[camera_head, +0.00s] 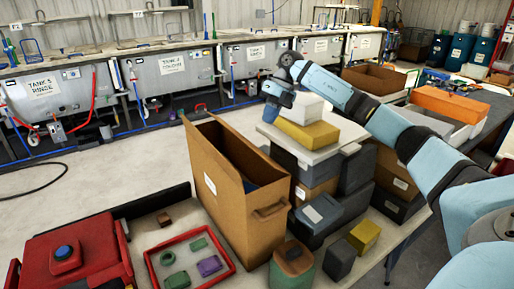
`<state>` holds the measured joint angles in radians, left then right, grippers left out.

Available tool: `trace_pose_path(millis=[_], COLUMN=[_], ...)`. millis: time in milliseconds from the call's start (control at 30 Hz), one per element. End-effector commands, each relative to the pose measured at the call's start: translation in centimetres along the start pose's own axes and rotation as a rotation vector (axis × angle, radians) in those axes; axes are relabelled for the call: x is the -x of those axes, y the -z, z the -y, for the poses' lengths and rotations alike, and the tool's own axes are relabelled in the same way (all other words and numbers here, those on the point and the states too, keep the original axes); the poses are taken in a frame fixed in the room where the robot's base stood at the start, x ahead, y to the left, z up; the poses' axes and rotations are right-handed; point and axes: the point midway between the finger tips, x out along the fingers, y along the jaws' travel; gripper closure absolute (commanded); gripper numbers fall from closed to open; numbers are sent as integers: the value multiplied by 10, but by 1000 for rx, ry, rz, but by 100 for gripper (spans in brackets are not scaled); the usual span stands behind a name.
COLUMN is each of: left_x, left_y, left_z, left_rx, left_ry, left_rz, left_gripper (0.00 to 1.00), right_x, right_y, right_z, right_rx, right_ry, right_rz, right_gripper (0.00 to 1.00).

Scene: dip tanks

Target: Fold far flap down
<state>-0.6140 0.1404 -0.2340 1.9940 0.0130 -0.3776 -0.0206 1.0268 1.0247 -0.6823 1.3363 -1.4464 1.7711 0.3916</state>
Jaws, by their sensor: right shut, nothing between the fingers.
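A tall brown cardboard box (226,210) stands open at the middle, with a white label on its left face and a handle slot on its front right face. A dark blue thing (250,186) shows inside its opening. Its left side rises to a high edge; I cannot tell where flap and wall meet. My left gripper is out of view.
Stacked grey boxes (356,170) with a yellow block (305,137) and a white one on top stand right of the carton. A red tray (190,235) with small blocks and a red case (76,255) lie at left.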

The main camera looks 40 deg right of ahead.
Motion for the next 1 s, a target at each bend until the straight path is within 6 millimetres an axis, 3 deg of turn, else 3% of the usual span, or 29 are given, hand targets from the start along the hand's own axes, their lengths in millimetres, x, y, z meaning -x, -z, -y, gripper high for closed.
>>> trace_pose_path(millis=[33, 100, 200, 300, 467, 800, 1000], left_x=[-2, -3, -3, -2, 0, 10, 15], left_y=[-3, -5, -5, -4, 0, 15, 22], left_z=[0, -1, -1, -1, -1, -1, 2], left_rx=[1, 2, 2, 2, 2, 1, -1], left_ry=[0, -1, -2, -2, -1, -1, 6], left_rz=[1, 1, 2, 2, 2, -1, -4], left_gripper=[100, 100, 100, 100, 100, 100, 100], right_x=[14, 30, 41, 39, 16, -55, -82], right_y=[-5, -9, -11, -12, -12, -14, -16], right_z=[17, 33, 45, 46, 41, 28, 23], right_rx=[-4, 7, 21, 26, 26, 25, 25], right_ry=[-52, -112, -161, -174, -171, -171, -171], right_rz=[11, 24, 36, 37, 34, 34, 37], right_gripper=[100, 100, 100, 100, 100, 100, 100])
